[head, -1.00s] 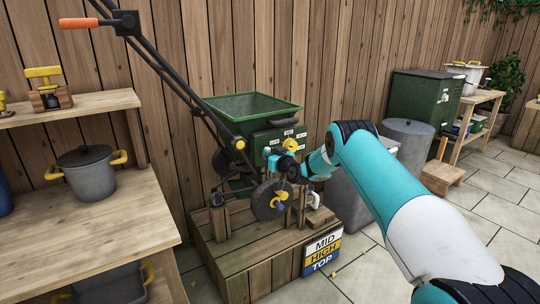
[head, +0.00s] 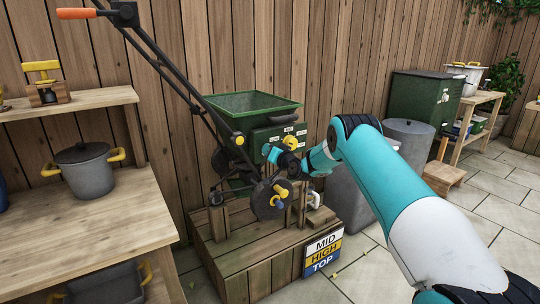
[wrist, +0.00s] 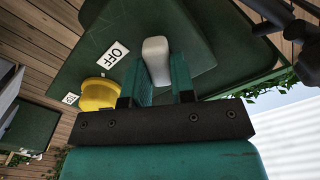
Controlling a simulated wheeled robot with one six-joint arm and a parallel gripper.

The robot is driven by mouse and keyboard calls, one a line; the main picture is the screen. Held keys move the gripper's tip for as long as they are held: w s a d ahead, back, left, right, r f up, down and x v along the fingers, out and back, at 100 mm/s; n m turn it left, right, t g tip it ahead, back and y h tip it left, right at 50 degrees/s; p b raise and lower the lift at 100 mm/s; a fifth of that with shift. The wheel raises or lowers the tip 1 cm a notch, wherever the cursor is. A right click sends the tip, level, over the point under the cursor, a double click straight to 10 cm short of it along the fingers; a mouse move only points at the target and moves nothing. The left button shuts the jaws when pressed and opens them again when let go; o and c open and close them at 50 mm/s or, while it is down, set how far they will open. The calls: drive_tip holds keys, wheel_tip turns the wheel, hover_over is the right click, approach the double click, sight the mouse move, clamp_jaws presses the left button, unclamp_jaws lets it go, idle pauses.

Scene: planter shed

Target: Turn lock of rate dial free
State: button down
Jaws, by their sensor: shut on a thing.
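The rate dial is a yellow knob (head: 291,142) on the front panel of the green spreader (head: 252,116). In the wrist view the dial (wrist: 98,95) sits left of my fingers, next to an OFF label (wrist: 115,54). A pale grey lever (wrist: 157,58), which looks like the dial's lock, stands between my fingertips. My gripper (wrist: 163,78) is shut on this lock lever, whose rounded part shows beyond the teal fingers. In the head view my gripper (head: 270,152) is at the panel, just left of the dial, and hides the lever.
The spreader stands on a wooden platform (head: 262,262) with a MID/HIGH/TOP sign (head: 322,253). A wheel (head: 266,203) with yellow and blue knobs sits below my wrist. The long black handle (head: 165,65) rises to the left. A workbench (head: 90,225) with a grey pot (head: 87,168) is at left.

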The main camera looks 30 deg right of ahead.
drive_tip(key=m, duration=0.6)
drive_tip(key=m+b, duration=0.1)
drive_tip(key=m, duration=0.5)
drive_tip(key=shift+d+f, duration=0.2)
idle(0.4)
drive_tip(key=c, duration=1)
unclamp_jaws()
drive_tip(key=shift+o, duration=0.2)
drive_tip(key=shift+s, duration=0.1)
drive_tip(key=s+b, duration=0.1)
drive_tip(key=s, duration=1.6)
drive_tip(key=shift+s+d, duration=0.15)
drive_tip(key=shift+d, duration=0.15)
